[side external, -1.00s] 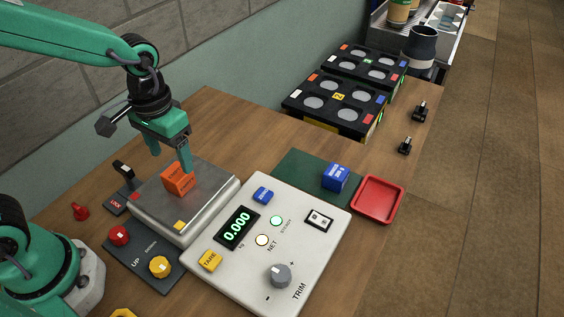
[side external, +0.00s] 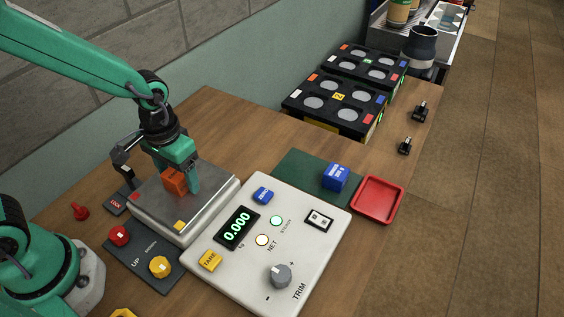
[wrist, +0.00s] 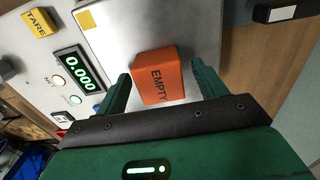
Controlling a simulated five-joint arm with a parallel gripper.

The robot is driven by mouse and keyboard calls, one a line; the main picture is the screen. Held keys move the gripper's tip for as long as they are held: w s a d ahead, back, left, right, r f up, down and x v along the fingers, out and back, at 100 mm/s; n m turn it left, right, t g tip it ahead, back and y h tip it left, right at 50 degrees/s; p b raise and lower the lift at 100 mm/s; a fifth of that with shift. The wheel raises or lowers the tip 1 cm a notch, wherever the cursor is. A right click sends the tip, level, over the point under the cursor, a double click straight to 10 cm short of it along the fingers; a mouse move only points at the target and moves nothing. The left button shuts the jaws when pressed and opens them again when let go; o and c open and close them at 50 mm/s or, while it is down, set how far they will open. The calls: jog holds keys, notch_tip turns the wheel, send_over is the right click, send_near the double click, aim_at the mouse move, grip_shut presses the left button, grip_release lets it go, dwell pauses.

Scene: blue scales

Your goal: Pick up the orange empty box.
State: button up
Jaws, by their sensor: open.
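The orange box (side external: 172,182) stands on the metal weighing plate (side external: 205,196) of the scale. In the wrist view the orange box (wrist: 158,77) shows the word EMPTY and lies between my two fingers. My gripper (side external: 178,182) is low over the plate and open. In the side view my gripper hides part of the box.
The scale's white panel (side external: 304,227) reads 0.000. A blue box (side external: 335,177) sits on a green mat (side external: 295,168) beside a red tray (side external: 377,199). A dark lever (side external: 122,168) stands left of the plate. Black racks (side external: 336,101) stand at the back. Bare wooden table lies behind the scale.

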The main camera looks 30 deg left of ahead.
aim_at(176, 172)
dwell(0.5)
jog(key=c, duration=1.1)
jog(key=shift+o, duration=0.2)
jog(key=shift+r, duration=0.1)
jog(key=shift+r, duration=0.85)
notch_tip(176, 172, up, 2)
jog(key=shift+r, duration=0.1)
jog(key=s+d+r, duration=0.7)
jog(key=s+d, duration=0.1)
jog(key=shift+s, duration=0.25)
